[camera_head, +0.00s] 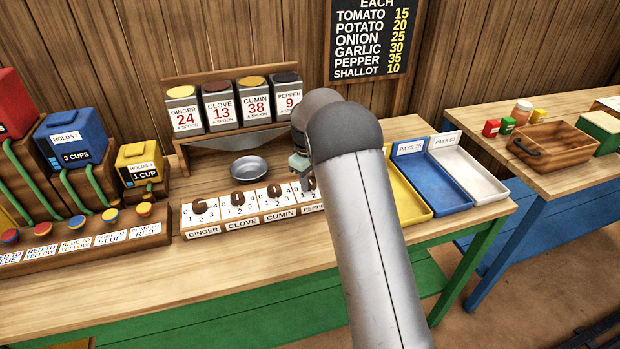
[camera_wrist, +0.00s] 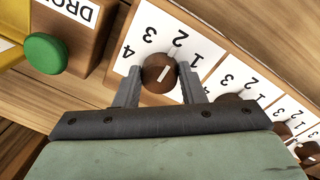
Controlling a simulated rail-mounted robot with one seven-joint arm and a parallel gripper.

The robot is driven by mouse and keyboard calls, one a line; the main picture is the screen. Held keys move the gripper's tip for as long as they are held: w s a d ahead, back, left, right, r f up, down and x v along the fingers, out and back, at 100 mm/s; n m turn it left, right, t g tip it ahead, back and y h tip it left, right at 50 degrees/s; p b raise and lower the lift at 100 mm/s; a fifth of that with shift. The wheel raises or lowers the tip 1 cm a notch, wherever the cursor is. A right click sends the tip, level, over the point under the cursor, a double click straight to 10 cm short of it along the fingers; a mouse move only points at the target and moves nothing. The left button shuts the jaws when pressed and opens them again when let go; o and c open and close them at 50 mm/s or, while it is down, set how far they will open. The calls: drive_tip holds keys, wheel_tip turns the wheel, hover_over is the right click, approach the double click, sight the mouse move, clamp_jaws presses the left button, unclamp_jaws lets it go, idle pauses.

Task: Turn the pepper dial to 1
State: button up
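The pepper dial (camera_wrist: 153,68) is a round brown knob with a white mark, on a white plate with printed numbers. The mark slants toward the upper right, the side of 2 and 1; I cannot tell exactly which number it points at. My gripper (camera_wrist: 159,78) has one finger on each side of the knob, seemingly pressed against it. In the head view my gripper (camera_head: 301,166) is over the pepper end of the dial row, and my arm hides most of that dial. The pepper tin (camera_head: 287,102) stands behind, showing 9.
The cumin dial (camera_head: 274,191), clove dial (camera_head: 238,198) and ginger dial (camera_head: 199,206) stand close in a row to the left. A metal bowl (camera_head: 249,168) sits behind them. A green button (camera_wrist: 45,53) is beside the pepper plate. Yellow, blue and white trays are to the right.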

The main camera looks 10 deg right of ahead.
drive_tip(key=shift+c, duration=0.6)
drive_tip(key=shift+m, duration=0.3)
drive_tip(key=m, duration=0.3)
drive_tip(key=shift+a, duration=0.1)
drive_tip(key=m, duration=0.5)
drive_tip(key=shift+w+r+g, duration=0.1)
drive_tip(key=shift+g, duration=0.2)
drive_tip(key=o, duration=1)
